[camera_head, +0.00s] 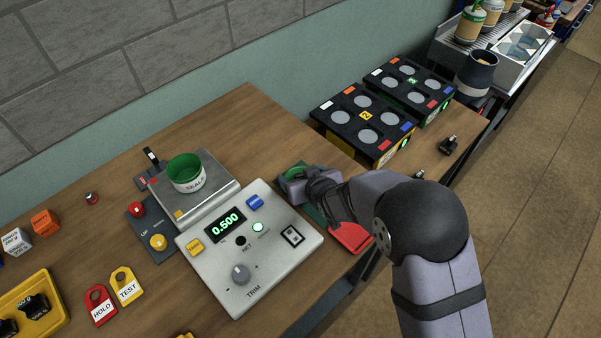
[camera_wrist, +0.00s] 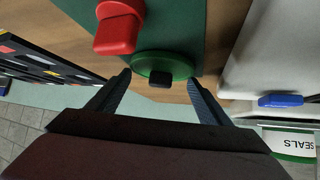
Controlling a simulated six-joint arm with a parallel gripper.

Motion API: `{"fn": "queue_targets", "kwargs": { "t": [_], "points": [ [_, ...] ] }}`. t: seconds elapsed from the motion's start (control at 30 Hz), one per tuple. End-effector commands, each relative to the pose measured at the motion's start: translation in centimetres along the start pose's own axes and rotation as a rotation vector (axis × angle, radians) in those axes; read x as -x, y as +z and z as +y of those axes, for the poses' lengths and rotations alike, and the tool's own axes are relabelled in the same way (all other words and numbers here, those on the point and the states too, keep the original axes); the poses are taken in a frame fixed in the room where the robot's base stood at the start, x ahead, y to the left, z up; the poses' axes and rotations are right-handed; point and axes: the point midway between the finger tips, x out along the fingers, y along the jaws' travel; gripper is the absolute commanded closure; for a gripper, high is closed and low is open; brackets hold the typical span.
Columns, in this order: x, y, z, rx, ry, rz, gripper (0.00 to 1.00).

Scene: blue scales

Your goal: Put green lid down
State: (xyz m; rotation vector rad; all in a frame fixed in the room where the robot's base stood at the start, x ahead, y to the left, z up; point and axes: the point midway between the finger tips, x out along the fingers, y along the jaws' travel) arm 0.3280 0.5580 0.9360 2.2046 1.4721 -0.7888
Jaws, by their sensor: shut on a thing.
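The green lid (camera_head: 294,172), a disc with a black knob (camera_wrist: 160,79), is held in my gripper (camera_head: 291,181). In the wrist view the fingers of my gripper (camera_wrist: 158,88) stand on either side of the lid (camera_wrist: 143,65). The lid is over or at the edge of a dark green mat (camera_wrist: 186,28); I cannot tell whether it touches it. The SEALS cup (camera_head: 187,182) sits uncovered on the scale plate (camera_head: 222,188), its green inside showing. My arm hides part of the mat.
A red block-like part (camera_wrist: 118,28) lies on the mat, close to the lid. The scale console (camera_head: 255,262) reads 0.500, left of my gripper. Bare wood lies between the scale and the racks.

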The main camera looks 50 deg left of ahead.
Motion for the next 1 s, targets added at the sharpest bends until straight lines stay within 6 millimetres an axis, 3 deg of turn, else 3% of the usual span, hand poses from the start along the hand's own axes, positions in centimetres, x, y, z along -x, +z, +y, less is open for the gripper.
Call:
{"fn": "queue_targets", "kwargs": {
  "t": [0.43, 0.47, 0.5, 0.53, 1.0],
  "points": [
    [-0.42, 0.46, 0.00, 0.000, 0.000, 0.002, 0.53],
    [-0.33, 0.35, 0.00, 0.000, 0.000, 0.002, 0.21],
    [-0.30, 0.33, 0.00, 0.000, 0.000, 0.002, 0.11],
    [-0.30, 0.33, 0.00, 0.000, 0.000, 0.001, 0.09],
    [0.11, 0.18, 0.01, 0.000, 0.000, 0.002, 0.09]
  ]
}}
